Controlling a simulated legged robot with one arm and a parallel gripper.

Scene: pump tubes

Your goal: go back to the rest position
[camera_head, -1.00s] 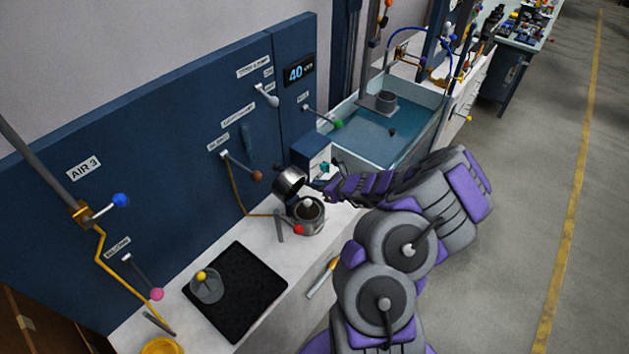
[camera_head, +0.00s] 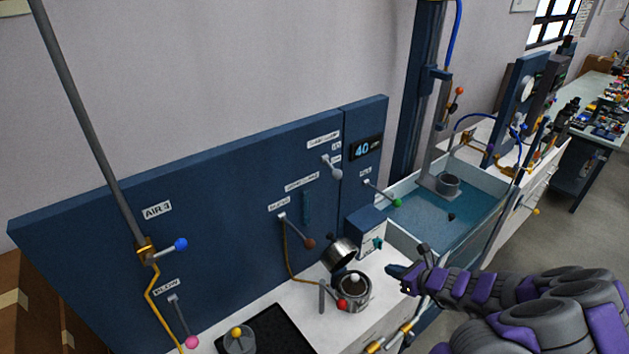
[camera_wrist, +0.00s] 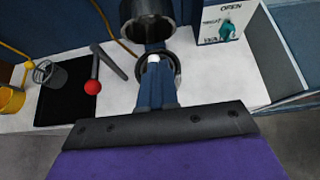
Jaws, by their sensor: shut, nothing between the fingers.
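My gripper (camera_head: 396,273) is at the lower right of the head view, just right of the metal pot (camera_head: 354,294) on the white counter. It is shut and holds nothing. In the wrist view its closed blue-grey fingers (camera_wrist: 155,62) point toward the pot and hide part of it. The pot's metal cap (camera_head: 340,253) is tilted open behind it; it also shows at the top of the wrist view (camera_wrist: 148,22). A lever with a red ball (camera_head: 342,303) stands in front of the pot.
A blue panel (camera_head: 235,200) with several coloured-knob levers stands behind the counter. A small box with a teal knob (camera_head: 376,242) is beside the pot. A water tank (camera_head: 430,222) lies further right. A black mat (camera_head: 280,325) holds a yellow-knobbed part (camera_head: 238,338). Open floor is at the right.

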